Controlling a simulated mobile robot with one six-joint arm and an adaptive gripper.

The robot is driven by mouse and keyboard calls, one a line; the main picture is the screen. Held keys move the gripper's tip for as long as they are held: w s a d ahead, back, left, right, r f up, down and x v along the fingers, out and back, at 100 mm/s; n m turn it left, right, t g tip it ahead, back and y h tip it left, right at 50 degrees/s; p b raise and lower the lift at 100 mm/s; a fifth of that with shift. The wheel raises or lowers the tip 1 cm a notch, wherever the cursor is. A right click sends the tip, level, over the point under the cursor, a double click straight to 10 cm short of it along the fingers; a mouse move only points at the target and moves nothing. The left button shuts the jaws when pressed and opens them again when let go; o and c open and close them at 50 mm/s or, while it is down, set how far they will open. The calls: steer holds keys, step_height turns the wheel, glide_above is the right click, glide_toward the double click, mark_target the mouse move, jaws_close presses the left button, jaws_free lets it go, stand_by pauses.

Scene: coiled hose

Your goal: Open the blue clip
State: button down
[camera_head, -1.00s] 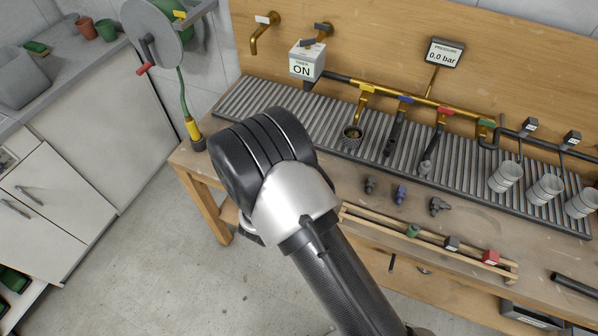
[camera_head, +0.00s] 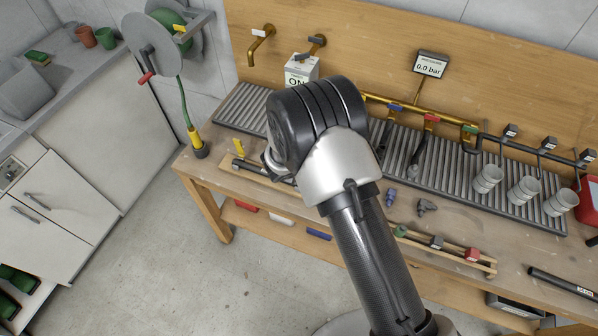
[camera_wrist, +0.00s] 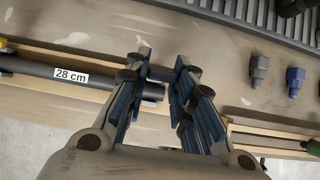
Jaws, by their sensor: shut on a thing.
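In the wrist view, a dark blue piece, which looks like the blue clip (camera_wrist: 160,74), lies between my fingertips at the right end of a black tube (camera_wrist: 103,80) labelled 28 cm. My gripper (camera_wrist: 161,68) is shut on it, with blue-padded fingers on either side. The fingers hide much of it, and I cannot tell whether it is up or down. The tube lies along a wooden rack (camera_wrist: 50,60). In the head view, my arm hides the gripper and clip. A yellow clip (camera_head: 238,147) stands up near the rack's left end.
Grey and blue fittings (camera_wrist: 294,79) lie right of my gripper. The ribbed drain tray (camera_wrist: 235,18) is behind it. Coloured valves, including a blue-handled one (camera_head: 395,106), line the brass pipe. White cups (camera_head: 524,190) stand to the right. The floor in front of the bench is clear.

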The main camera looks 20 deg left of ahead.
steer(key=shift+w+r, duration=0.4)
steer(key=shift+w, duration=0.35)
steer(key=c, duration=1.7)
jaws_free()
steer(key=o, duration=0.3)
steer(key=shift+f, duration=0.15)
steer(key=shift+o, duration=0.2)
steer(key=shift+s, duration=0.2)
steer(key=shift+s, duration=0.1)
steer(key=v, duration=1.1)
steer(key=shift+s+r, duration=0.25)
steer(key=shift+r, duration=0.1)
